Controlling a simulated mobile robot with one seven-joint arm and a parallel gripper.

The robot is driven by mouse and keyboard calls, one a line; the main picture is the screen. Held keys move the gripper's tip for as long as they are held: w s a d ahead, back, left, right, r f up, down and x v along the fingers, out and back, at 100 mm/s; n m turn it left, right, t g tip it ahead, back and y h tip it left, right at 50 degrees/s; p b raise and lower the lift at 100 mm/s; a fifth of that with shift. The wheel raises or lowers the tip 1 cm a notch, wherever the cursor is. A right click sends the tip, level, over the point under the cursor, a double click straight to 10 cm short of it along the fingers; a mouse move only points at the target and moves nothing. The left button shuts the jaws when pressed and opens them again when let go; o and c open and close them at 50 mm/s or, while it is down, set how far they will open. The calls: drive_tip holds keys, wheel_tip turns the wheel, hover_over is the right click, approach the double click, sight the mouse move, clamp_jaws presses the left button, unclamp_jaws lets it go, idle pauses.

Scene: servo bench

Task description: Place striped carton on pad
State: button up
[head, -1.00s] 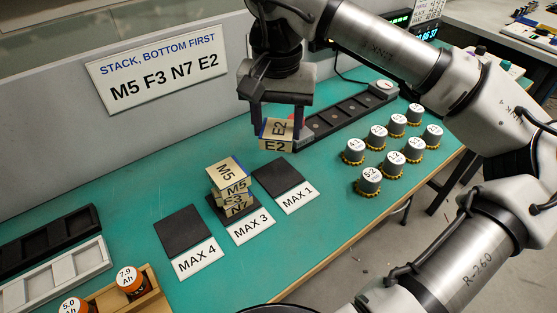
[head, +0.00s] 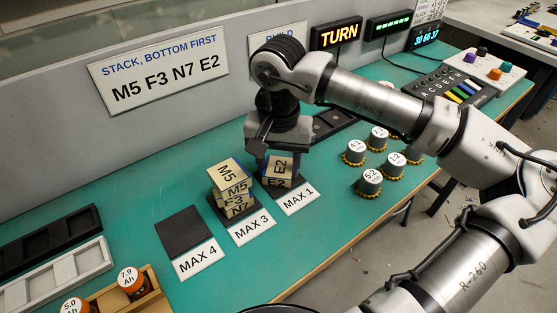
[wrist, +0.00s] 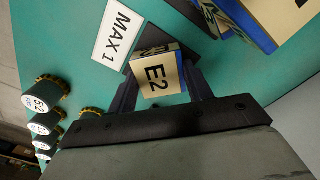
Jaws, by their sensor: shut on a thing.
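The tan carton marked E2 (head: 282,166), with a dark blue side, is between the fingers of my gripper (head: 279,180), which is shut on it. It is upright over the dark pad of MAX 1 (head: 279,194); I cannot tell whether its base touches the pad. In the wrist view the E2 carton (wrist: 157,76) sits between both fingers beside the MAX 1 label (wrist: 117,35). A stack of similar cartons stands on the MAX 3 pad just left: M5 (head: 226,173) on top, F3 (head: 236,199) below, N7 (head: 238,209) at the bottom.
The MAX 4 pad (head: 184,232) is empty. Several grey knobs with yellow bases, one marked 5.2 (head: 370,182), stand to the right. A sign (head: 158,66) reads M5 F3 N7 E2. An orange TURN display (head: 337,34) is lit.

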sight(279, 167)
drive_tip(key=shift+f, duration=0.25)
drive_tip(key=o, duration=1)
drive_tip(key=shift+r, duration=0.1)
drive_tip(key=shift+r, duration=0.15)
wheel_tip(279, 167, up, 12)
drive_tip(key=shift+r, duration=0.1)
